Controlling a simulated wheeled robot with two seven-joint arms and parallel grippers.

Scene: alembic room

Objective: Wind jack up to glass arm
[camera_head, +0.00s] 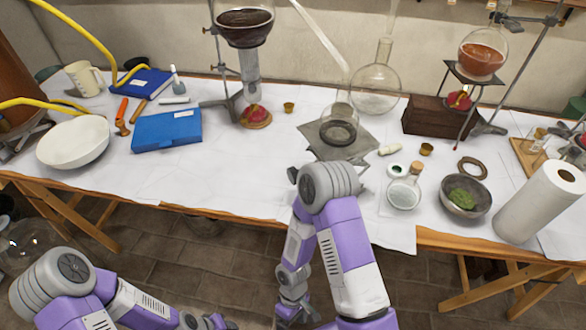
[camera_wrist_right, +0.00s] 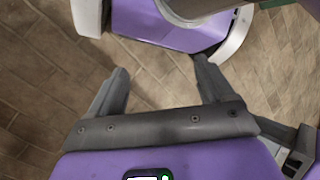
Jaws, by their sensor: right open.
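A lab jack with a square grey top plate (camera_head: 328,153) stands on the white-covered table, partly hidden behind my right arm. A clear glass vessel with a dark round base (camera_head: 339,132) sits on the plate. A long pale glass arm (camera_head: 320,36) slants down from the top edge towards the jack, its lower end above and behind it. I cannot tell the exact gap. My right gripper (camera_wrist_right: 160,78) is open and empty in the wrist view, with floor and my own purple body beyond it. My left arm is low at the left; its gripper is not in view.
A round flask (camera_head: 375,92) stands behind the jack. A stoppered jar (camera_head: 404,192), green-filled bowl (camera_head: 465,197) and paper roll (camera_head: 540,203) stand right. A blue box (camera_head: 166,131) and white bowl (camera_head: 73,143) lie left. Bare cloth (camera_head: 240,175) lies left of my right arm.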

